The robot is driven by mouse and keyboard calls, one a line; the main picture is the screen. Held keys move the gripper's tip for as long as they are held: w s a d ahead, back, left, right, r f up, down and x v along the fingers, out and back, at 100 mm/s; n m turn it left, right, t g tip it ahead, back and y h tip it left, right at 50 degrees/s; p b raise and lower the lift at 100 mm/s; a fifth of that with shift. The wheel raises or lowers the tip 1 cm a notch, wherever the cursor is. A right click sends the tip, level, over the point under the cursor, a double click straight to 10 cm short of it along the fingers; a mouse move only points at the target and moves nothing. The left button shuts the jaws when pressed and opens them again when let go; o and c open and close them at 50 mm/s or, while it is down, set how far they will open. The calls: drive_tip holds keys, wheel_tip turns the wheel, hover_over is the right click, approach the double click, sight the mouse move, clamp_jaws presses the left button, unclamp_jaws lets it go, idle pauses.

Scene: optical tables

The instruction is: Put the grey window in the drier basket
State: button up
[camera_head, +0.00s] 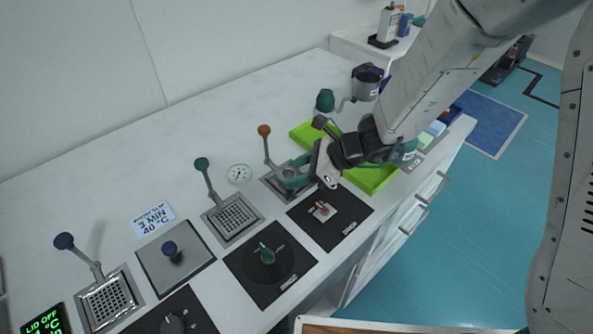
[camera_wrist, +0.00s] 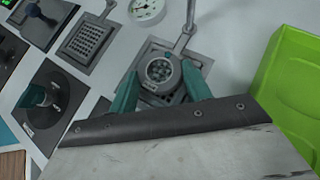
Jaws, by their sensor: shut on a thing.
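The grey window (camera_wrist: 160,70) is a small round disc with a grey rim, and holes show through its middle in the wrist view. My gripper (camera_wrist: 160,72) has its two teal fingers on either side of it, shut on it. In the head view my gripper (camera_head: 296,173) is low over a perforated metal basket (camera_head: 270,187) with an orange-knobbed handle (camera_head: 264,131). That basket also shows under the window in the wrist view (camera_wrist: 192,66). I cannot tell whether the window touches the basket. My fingers hide part of it.
A basket with a teal-knobbed handle (camera_head: 234,220) and one with a blue-knobbed handle (camera_head: 108,302) stand to the left. A green tray (camera_head: 374,181) lies right of my gripper. Black control plates (camera_head: 345,228) line the front.

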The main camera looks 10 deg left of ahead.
drive_tip(key=shift+f, duration=0.15)
drive_tip(key=o, duration=0.7)
drive_tip(key=shift+r, duration=0.25)
drive_tip(key=v, duration=1.2)
drive_tip(key=shift+s, duration=0.1)
